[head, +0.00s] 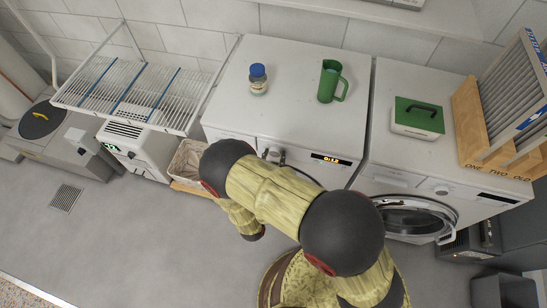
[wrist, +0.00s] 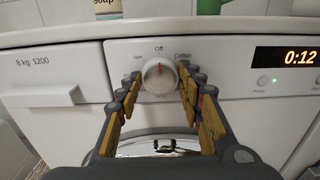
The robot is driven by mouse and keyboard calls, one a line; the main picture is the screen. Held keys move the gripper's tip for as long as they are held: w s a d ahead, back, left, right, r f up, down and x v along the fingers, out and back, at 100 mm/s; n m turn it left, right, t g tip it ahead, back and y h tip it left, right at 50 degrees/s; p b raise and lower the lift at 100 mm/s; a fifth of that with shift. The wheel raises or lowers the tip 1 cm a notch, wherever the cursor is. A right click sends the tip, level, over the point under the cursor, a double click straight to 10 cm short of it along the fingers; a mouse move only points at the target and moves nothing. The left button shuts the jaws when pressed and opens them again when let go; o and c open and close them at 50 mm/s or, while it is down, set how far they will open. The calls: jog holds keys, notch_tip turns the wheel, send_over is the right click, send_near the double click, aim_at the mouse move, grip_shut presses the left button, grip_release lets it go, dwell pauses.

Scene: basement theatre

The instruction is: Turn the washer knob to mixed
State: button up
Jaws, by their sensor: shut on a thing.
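The washer knob (wrist: 158,76) is a round white dial on the washer's front panel. Its red mark points up, close to the "Off" label (wrist: 159,50). A label reading about "Cotton" is at its upper right; the other labels are too small or blurred to read. My gripper (wrist: 162,84) has one finger on each side of the knob and is shut on it. In the head view the white washer (head: 290,95) stands in the middle, and my arm hides much of its front. Its display (wrist: 300,56) reads 0:12.
A blue-capped jar (head: 258,80) and a green jug (head: 330,82) stand on the washer. To the right is another front-loading machine (head: 410,160) with a green-lidded box (head: 418,116) and wooden rack (head: 470,125) on top. A wire drying rack (head: 105,85) and basket (head: 188,160) are left.

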jog(key=shift+c, duration=0.8)
jog(key=m+b, duration=0.1)
jog(key=m, duration=0.5)
jog(key=shift+m+b, duration=0.3)
jog(key=shift+b, duration=0.05)
jog(key=m+b, duration=0.1)
jog(key=m, duration=0.2)
jog(key=shift+f+m, duration=0.1)
jog(key=shift+m, duration=0.2)
jog(key=m+b, duration=0.1)
jog(key=m, duration=0.2)
jog(key=shift+m+b, duration=0.3)
jog(key=shift+b, duration=0.1)
jog(key=m+b, duration=0.3)
jog(key=m, duration=0.3)
jog(key=shift+f, duration=0.1)
jog(key=m+b, duration=0.3)
jog(key=shift+m, duration=0.4)
jog(key=shift+d+m+b, duration=0.1)
jog(key=shift+m+b, duration=1)
jog(key=shift+m, duration=0.4)
